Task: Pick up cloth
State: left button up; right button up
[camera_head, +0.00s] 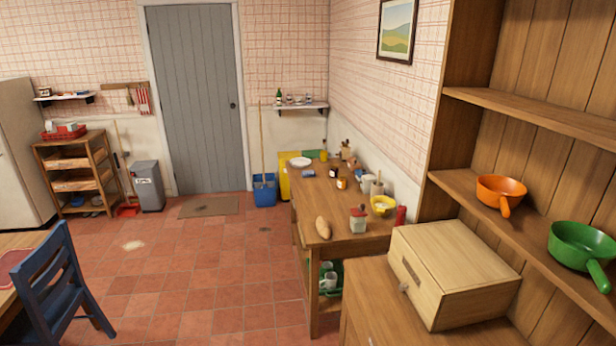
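A red-and-white striped cloth (142,98) hangs from a wooden rack on the back wall, left of the grey door. A small pale patch (133,245) lies on the tiled floor at the left; I cannot tell whether it is a cloth or a spill. A small blue item (308,173) lies on the wooden table, too small to identify. Neither of my grippers is in view.
A wooden table (340,222) with bread and jars stands along the right wall. A wooden box (450,268) sits on a nearer counter, beside shelves with pans. A blue chair (58,285) stands at left. The tiled floor (215,265) between is mostly clear.

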aim_at(310, 173)
jog(key=i+u, duration=0.3)
jog(key=i+j+u, duration=0.1)
jog(key=u, duration=0.15)
jog(key=i, duration=4.85)
jog(key=i+z, duration=0.35)
jog(key=z, duration=0.15)
jog(key=i+j+z, duration=0.2)
jog(key=z, duration=0.25)
jog(key=i+j+z, duration=0.35)
jog(key=z, duration=3)
